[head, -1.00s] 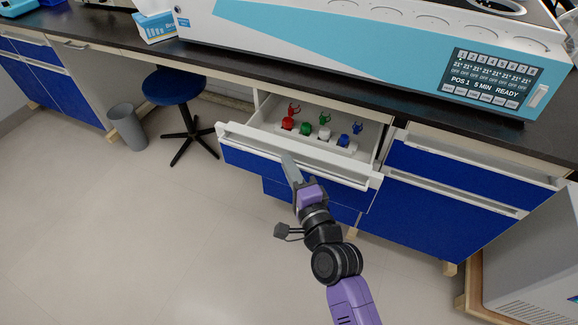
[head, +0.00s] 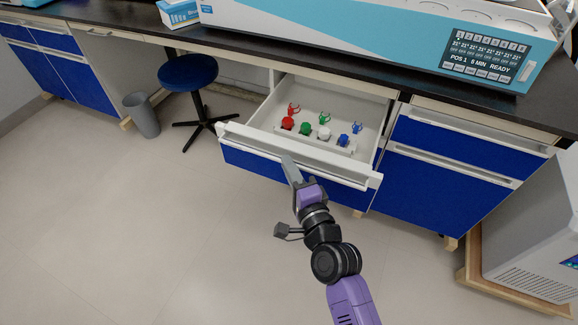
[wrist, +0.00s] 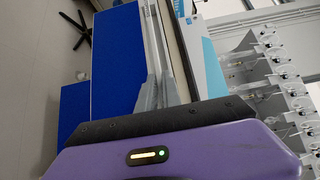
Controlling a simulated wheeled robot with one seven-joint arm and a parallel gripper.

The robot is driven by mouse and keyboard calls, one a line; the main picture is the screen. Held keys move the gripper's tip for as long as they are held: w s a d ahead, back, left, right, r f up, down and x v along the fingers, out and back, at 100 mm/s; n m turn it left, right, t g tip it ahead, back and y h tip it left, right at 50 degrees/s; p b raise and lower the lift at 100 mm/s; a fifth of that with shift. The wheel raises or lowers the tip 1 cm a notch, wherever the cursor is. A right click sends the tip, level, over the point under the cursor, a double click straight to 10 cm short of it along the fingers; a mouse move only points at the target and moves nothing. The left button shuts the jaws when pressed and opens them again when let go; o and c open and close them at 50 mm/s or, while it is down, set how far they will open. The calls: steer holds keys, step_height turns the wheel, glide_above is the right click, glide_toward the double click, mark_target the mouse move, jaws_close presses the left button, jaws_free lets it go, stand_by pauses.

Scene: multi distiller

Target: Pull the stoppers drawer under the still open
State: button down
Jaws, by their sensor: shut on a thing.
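The stoppers drawer (head: 270,172) has a blue front with a white handle rail along its top. It is pulled well out from under the bench, below the long white and light-blue still (head: 370,35). Inside it stand red (head: 288,123), green (head: 306,128), white (head: 324,132) and blue (head: 343,140) stoppers, with small coloured clips behind them. My gripper (head: 290,165) is at the middle of the drawer front, shut on the handle rail. In the wrist view the fingers (wrist: 160,90) reach to the pale rail beside the blue front; the exact contact is hard to see.
A blue stool (head: 188,75) and a grey bin (head: 142,115) stand left of the drawer. Closed blue cabinets (head: 440,195) are to its right, with a grey machine (head: 535,235) at the far right. The floor in front is clear.

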steer(key=shift+f, duration=0.1)
steer(key=c, duration=1.5)
jaws_free()
steer(key=shift+s, duration=0.1)
steer(key=v, duration=0.7)
steer(key=shift+s+d, duration=0.2)
steer(key=shift+s, duration=0.05)
